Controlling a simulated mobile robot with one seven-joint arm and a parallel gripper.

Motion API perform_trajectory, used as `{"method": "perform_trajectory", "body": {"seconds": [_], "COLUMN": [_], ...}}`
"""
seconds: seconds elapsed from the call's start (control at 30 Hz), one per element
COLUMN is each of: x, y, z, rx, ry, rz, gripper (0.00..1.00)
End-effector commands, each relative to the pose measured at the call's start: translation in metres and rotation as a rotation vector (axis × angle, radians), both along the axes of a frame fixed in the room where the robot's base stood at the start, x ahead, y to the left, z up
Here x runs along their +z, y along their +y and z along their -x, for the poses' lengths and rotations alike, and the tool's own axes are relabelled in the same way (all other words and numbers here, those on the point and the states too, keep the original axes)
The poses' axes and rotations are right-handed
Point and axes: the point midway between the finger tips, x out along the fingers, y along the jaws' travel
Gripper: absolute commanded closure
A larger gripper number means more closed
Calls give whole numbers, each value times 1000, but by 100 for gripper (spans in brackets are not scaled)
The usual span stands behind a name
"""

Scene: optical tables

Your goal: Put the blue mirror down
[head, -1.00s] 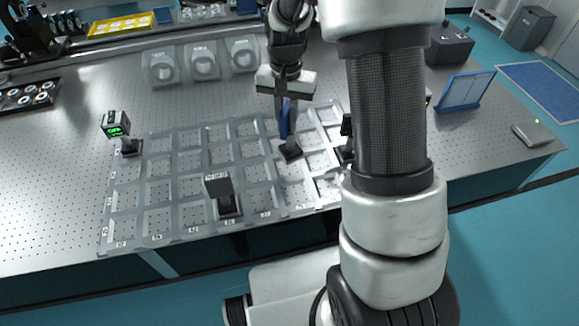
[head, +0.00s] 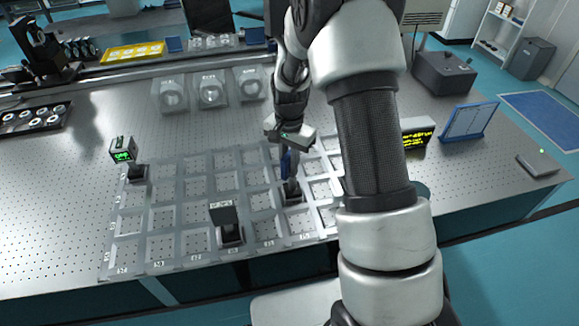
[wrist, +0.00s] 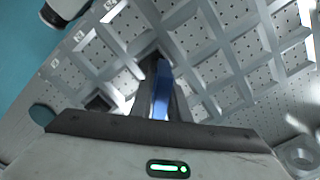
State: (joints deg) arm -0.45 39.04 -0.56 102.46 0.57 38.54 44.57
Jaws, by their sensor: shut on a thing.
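The blue mirror (head: 288,164) is a thin blue plate on a short post with a black square base (head: 293,194). My gripper (head: 290,150) is shut on its upper part from above and holds it upright. The base is at the grid of grey frames (head: 160,220) on the optical table, within or just over a cell in the right half. I cannot tell whether it touches the table. In the wrist view the blue plate (wrist: 161,90) stands between my fingers, and its base is mostly hidden.
A black mount (head: 229,228) stands in the grid to the left and nearer. A device with a green display (head: 123,150) sits by the grid's left edge. A yellow-text display (head: 417,133) and a blue panel (head: 470,121) are at right. Several grid cells are empty.

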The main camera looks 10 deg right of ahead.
Motion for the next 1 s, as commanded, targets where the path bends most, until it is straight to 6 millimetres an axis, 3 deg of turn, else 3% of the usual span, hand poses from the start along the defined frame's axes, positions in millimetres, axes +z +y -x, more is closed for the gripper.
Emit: {"method": "perform_trajectory", "body": {"seconds": [0.43, 0.47, 0.53, 0.83, 1.0], "x": [-12, -11, -11, -10, 4], "y": [0, 0, 0, 0, 0], "z": [-1, 0, 0, 0, -1], "rx": [0, 0, 0, 0, 0], "ry": [-3, -1, -1, -1, -3], "rz": [0, 0, 0, 0, 0], "gripper": [100, 80, 68, 66, 66]}}
